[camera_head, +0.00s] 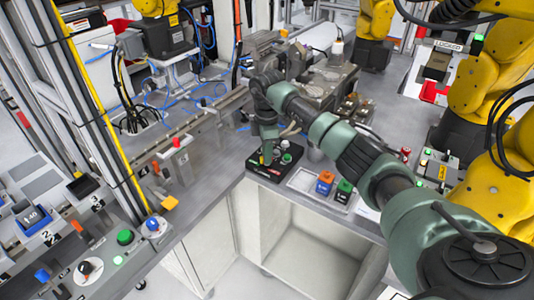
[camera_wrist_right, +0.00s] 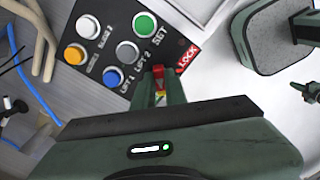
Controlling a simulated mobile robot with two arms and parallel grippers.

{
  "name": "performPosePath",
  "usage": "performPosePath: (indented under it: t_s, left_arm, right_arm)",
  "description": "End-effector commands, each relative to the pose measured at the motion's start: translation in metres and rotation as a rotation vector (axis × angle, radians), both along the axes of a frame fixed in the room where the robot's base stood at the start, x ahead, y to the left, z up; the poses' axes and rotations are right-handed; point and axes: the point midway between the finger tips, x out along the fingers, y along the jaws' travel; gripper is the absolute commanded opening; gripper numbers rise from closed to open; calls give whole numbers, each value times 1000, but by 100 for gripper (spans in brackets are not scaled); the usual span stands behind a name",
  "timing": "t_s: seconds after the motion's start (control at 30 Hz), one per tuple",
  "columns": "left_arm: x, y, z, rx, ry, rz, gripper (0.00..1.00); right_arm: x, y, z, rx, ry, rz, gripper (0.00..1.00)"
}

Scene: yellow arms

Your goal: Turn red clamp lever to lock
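The black control box (camera_head: 278,165) sits on the grey bench in the middle of the head view. In the right wrist view the black panel (camera_wrist_right: 92,48) carries several round buttons and a red LOCK label (camera_wrist_right: 187,56). The red clamp lever (camera_wrist_right: 158,72) shows beside that label, between my right fingertips. My right gripper (camera_head: 266,150) points down at the box; its fingers (camera_wrist_right: 160,88) are close together around the lever, with little gap visible. The lever is hidden behind the gripper in the head view. My left gripper is not in view.
Yellow robot arms (camera_head: 478,90) are at the right. Tan and blue hoses (camera_wrist_right: 38,40) run left of the panel in the wrist view.

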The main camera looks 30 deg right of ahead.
Motion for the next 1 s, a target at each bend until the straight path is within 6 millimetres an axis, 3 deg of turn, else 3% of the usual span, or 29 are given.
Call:
performPosePath:
  t_s: [0.47,1.0]
  left_arm:
    - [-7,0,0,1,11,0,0]
    - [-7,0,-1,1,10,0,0]
  right_arm:
    - [1,0,1,-1,-2,119,0]
    - [1,0,1,0,-2,603,0]
